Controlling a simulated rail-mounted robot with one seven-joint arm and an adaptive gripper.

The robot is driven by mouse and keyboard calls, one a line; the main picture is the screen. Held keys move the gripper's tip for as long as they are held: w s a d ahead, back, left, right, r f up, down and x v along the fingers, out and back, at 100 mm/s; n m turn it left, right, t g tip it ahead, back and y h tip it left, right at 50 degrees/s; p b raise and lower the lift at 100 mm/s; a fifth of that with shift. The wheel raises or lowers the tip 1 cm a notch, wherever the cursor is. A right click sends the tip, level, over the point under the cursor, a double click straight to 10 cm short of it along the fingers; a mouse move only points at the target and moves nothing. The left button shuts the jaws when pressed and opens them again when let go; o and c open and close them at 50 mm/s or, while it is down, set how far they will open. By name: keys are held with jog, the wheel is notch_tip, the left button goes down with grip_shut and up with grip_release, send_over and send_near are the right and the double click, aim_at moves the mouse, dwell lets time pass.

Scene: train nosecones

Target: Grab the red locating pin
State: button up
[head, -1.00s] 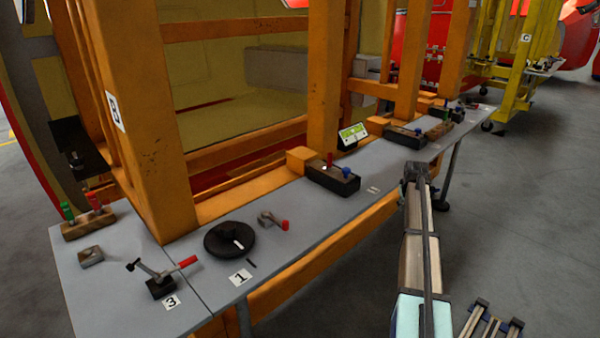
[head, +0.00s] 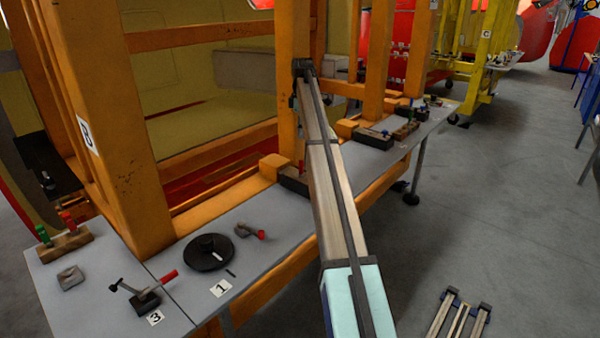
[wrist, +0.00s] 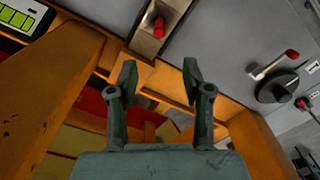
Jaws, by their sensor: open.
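In the wrist view, a red locating pin (wrist: 159,27) stands in a wooden block (wrist: 145,42) near the top edge, seen from above. My gripper (wrist: 159,72) is open and empty, with its two fingers spread below the block in the picture. The pin lies above the gap between the fingertips and is apart from them. In the head view, the red pin (head: 300,166) and the dark end of its block (head: 290,183) show just left of my arm, which hides the rest.
Orange frame posts (head: 291,100) rise close to the block, behind the grey table (head: 265,210). A black disc (head: 208,256) and a red-handled clamp (head: 146,297) lie at the near left. Another block (head: 65,244) holds green and red pins. A green-lit screen (wrist: 20,18) is at the wrist view's upper left.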

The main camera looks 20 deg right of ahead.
jog(key=p, duration=0.3)
send_over(301, 169)
jog(key=f, duration=1.1)
jog(key=shift+w+d+f, duration=0.3)
jog(key=shift+f, duration=0.05)
jog(key=shift+w+f+p, duration=0.1)
jog(key=shift+f+p, duration=1.25)
jog(key=shift+f, duration=1.35)
jog(key=shift+a, duration=0.1)
grip_shut()
